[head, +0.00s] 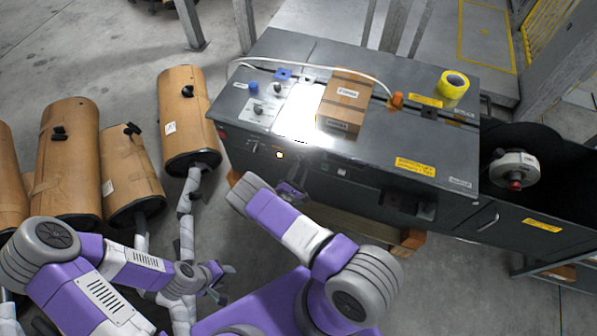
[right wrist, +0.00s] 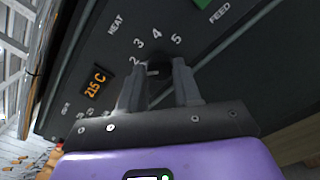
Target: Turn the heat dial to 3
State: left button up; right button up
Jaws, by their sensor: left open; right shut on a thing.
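The heat dial (right wrist: 154,69) is a small dark knob on the dark front panel, below the word HEAT, with the numbers 2, 3, 4 and 5 in an arc above it. My right gripper (right wrist: 157,78) is shut on the dial, one finger on each side, and the fingers hide much of it. Where its pointer stands is not clear. In the head view my right gripper (head: 290,190) is at the front face of the machine. My left gripper (head: 221,284) is open and empty, low over the floor, away from the machine.
An orange display (right wrist: 96,83) reads 215 C left of the dial. A green part (right wrist: 198,4) is by the word FEED. On the machine top (head: 385,150) are a carton (head: 345,98) and a yellow tape roll (head: 453,86). Wrapped mufflers (head: 183,115) stand at left.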

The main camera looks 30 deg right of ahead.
jog(key=m, duration=0.4)
jog(key=shift+m+p, duration=0.3)
jog(key=shift+p, duration=0.1)
jog(key=m+p, duration=0.1)
jog(key=m, duration=0.4)
jog(key=shift+f+m, duration=0.1)
jog(key=shift+m, duration=0.3)
jog(key=o, duration=1)
jog(key=shift+o, duration=0.2)
jog(key=p+v, duration=0.2)
jog(key=v, duration=0.5)
jog(key=shift+s+a, duration=0.2)
